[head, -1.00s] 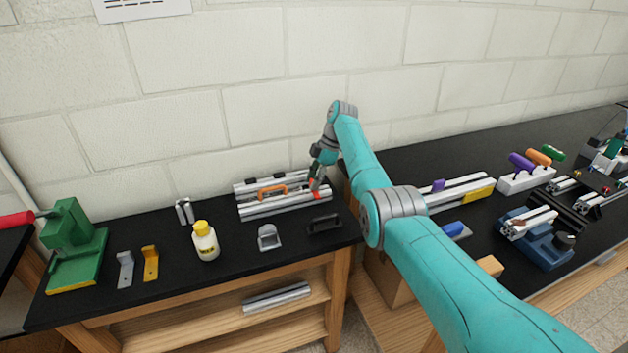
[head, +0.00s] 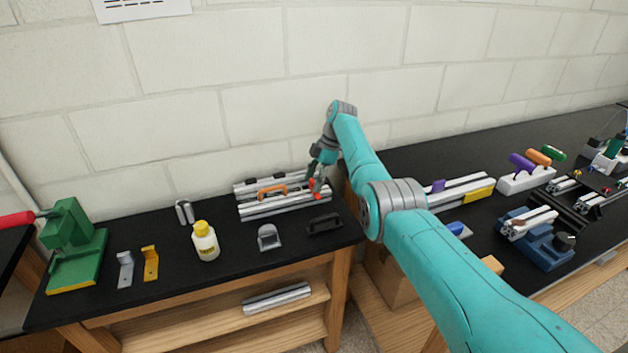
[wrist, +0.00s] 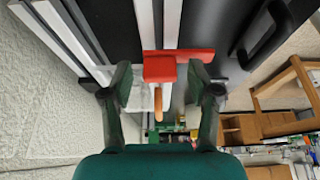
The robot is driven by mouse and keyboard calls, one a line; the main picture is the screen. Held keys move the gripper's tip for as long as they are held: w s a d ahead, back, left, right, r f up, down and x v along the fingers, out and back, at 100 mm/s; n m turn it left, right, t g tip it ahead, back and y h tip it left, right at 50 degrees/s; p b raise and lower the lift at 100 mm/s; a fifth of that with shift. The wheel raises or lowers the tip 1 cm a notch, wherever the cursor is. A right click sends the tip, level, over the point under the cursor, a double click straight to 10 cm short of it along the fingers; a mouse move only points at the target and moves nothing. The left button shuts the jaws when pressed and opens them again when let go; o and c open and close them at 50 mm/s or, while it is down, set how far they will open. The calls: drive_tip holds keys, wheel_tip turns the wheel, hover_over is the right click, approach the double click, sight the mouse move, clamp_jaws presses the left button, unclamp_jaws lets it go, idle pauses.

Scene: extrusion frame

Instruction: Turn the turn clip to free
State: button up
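The turn clip, a red piece with a block and a crossbar (wrist: 160,69), lies on the rails of the extrusion frame (wrist: 150,20) in the wrist view. In the head view, small red parts show at the right end of the frame (head: 285,208), partly hidden by my gripper (head: 318,186). In the wrist view my gripper (wrist: 160,78) is open, with a finger on each side of the red block. Gaps show between the fingers and the block. I cannot tell the clip's exact turn position.
An orange handle (head: 272,192) sits on the frame. A black handle (head: 325,223), a grey bracket (head: 268,237) and a yellow-capped bottle (head: 205,241) stand in front. The wall (head: 250,110) is close behind. Bare black bench top lies around the bottle.

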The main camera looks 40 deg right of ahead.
drive_tip(key=v, duration=1.2)
drive_tip(key=shift+d, duration=0.1)
idle(0.4)
